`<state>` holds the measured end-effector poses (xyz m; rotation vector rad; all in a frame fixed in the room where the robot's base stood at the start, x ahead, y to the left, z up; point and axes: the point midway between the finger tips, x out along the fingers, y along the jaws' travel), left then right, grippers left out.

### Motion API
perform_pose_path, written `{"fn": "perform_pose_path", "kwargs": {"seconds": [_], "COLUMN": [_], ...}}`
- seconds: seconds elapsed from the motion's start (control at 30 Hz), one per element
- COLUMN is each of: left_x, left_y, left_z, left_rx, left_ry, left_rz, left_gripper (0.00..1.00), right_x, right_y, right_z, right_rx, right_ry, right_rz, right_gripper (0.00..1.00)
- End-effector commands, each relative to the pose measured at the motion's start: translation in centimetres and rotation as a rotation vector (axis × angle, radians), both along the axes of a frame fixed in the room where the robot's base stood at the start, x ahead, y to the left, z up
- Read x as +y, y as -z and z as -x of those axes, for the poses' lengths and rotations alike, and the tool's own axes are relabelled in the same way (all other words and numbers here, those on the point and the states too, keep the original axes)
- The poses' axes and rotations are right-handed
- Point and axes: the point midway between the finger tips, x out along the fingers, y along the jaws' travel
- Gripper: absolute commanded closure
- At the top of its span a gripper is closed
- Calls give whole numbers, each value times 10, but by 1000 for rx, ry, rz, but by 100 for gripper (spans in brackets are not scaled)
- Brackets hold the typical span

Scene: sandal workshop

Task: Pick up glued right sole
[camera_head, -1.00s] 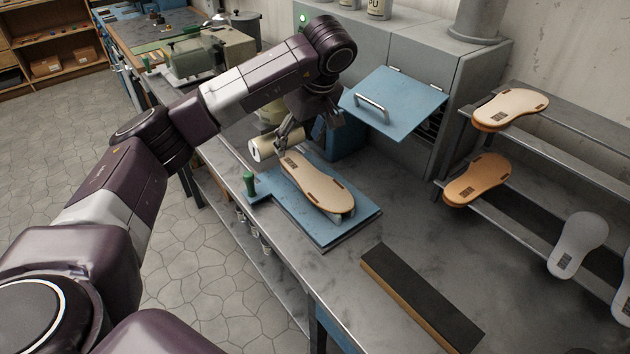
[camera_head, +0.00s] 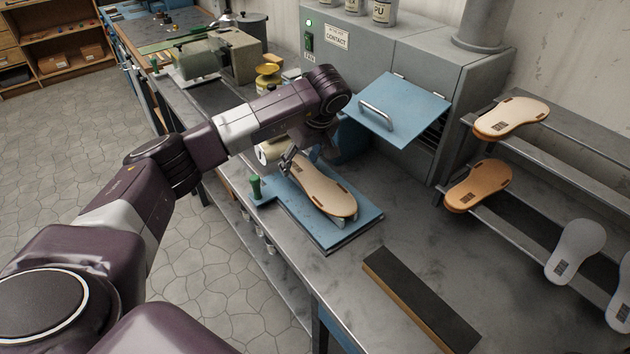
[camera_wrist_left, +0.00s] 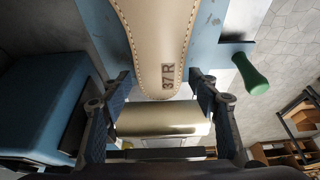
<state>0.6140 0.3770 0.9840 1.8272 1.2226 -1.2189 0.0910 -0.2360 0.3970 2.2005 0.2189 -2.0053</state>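The right sole (camera_head: 328,190), tan with a stitched edge and marked 37 R, lies on a support above the blue plate (camera_head: 350,232). In the left wrist view the sole (camera_wrist_left: 155,35) points its marked end toward my gripper. My left gripper (camera_head: 287,160) is at that end of the sole. In the wrist view its fingers (camera_wrist_left: 160,78) are apart, one on each side of the sole's end, with gaps showing. Whether either finger touches it I cannot tell. My right gripper is not in view.
A green-handled lever (camera_head: 254,187) stands beside the plate, and a cream roller (camera_head: 268,153) is close to my gripper. A grey cabinet with an open blue door (camera_head: 400,110) stands behind. A rack (camera_head: 560,145) with several soles is at right. A dark-topped bar (camera_head: 420,300) lies in front.

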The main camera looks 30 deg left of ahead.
Motion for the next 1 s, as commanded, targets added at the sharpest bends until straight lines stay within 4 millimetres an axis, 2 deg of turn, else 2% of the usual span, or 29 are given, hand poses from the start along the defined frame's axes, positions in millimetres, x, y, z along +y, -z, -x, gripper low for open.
{"fn": "perform_pose_path", "kwargs": {"seconds": [0.03,0.37,0.57,0.77,0.83,1.0], "left_x": [0,0,-1,-10,-17,-51], "left_y": [0,-1,-1,-9,-16,-33], "left_z": [0,0,0,2,5,18], "left_rx": [0,-1,-1,-3,-4,-5], "left_ry": [0,0,0,4,5,9], "left_rz": [0,0,0,2,0,3], "left_gripper": [53,88,88,88,88,88], "right_x": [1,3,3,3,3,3], "right_y": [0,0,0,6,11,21], "right_z": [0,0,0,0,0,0], "right_rx": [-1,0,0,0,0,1], "right_ry": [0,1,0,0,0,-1], "right_rz": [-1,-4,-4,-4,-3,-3], "right_gripper": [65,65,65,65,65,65]}}
